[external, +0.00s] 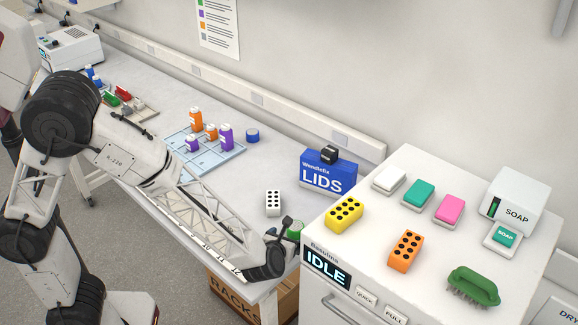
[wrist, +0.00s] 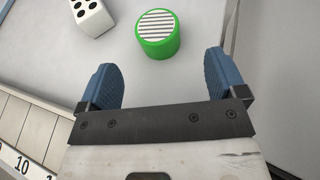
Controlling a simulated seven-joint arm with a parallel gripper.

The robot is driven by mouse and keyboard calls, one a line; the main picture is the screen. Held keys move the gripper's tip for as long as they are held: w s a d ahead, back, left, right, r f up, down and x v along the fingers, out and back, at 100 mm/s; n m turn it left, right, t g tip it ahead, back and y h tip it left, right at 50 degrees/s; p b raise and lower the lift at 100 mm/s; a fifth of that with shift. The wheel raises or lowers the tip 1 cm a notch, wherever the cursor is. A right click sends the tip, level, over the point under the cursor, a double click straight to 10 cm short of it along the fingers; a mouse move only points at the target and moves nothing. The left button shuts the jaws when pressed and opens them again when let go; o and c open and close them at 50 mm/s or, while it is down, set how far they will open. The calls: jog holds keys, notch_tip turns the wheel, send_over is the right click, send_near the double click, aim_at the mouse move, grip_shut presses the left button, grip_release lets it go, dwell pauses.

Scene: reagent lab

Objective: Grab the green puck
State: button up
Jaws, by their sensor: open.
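The green puck (wrist: 158,35) is a short cylinder with a grey-and-white striped top. In the wrist view it stands on the bench, just beyond my gripper (wrist: 163,80), roughly centred between the two blue fingers. My gripper is open and empty, and the puck is not between the fingertips.
A white block with black dots (wrist: 91,16) stands left of the puck. In the external view, a blue LIDS box (external: 328,176) stands behind, and the white IDLE cabinet (external: 384,170) rises at right. A pale blue tray (external: 234,154) holds several bottles.

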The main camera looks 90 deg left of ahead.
aim_at(294, 228)
jog(key=shift+a, duration=0.1)
jog(key=shift+x, duration=1.2)
jog(key=shift+a, duration=0.15)
jog(key=shift+x, duration=2.5)
jog(key=c, duration=1)
jog(key=shift+c, duration=0.2)
jog(key=shift+r, duration=0.1)
